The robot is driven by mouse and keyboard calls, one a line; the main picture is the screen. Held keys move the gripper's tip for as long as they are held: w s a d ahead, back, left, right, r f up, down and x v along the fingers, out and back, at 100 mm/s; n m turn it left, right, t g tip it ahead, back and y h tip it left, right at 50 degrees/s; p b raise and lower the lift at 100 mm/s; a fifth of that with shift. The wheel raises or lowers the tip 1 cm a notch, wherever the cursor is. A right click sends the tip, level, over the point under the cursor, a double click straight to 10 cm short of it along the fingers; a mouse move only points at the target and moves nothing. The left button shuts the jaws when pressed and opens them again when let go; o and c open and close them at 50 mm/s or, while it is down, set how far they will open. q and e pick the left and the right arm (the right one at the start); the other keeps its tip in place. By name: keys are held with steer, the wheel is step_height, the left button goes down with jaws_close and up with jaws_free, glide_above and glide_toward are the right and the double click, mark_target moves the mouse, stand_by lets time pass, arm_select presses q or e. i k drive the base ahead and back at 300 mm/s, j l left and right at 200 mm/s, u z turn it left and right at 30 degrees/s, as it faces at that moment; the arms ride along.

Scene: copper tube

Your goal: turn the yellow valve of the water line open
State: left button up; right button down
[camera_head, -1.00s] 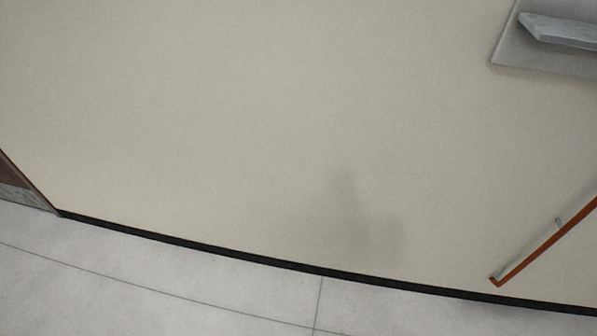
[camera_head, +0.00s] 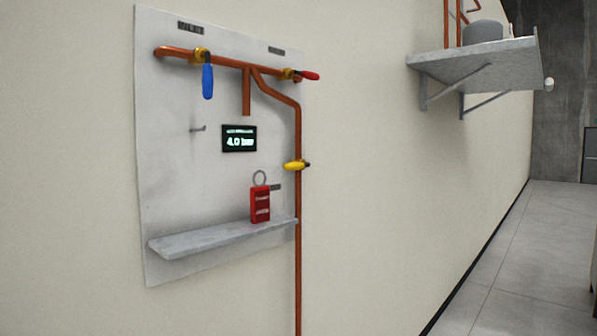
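The yellow valve (camera_head: 296,165) sits on the vertical copper pipe (camera_head: 299,215) at the right edge of a grey wall panel (camera_head: 170,170). Its short yellow handle lies roughly across the pipe. A valve with a blue handle (camera_head: 208,82) hanging down and a valve with a red handle (camera_head: 308,75) pointing right sit on the upper copper pipe (camera_head: 228,61). A lit display (camera_head: 239,139) on the panel reads 4.0 bar. Neither of my grippers is in view.
A small ledge (camera_head: 190,242) juts from the panel's bottom, with a red tag or lock (camera_head: 260,204) on it. A small peg (camera_head: 198,128) sticks out left of the display. A bracketed shelf (camera_head: 480,62) juts out at upper right. The floor (camera_head: 520,250) at right is clear.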

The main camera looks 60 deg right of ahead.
mark_target(291, 166)
steer(key=z, duration=1.75)
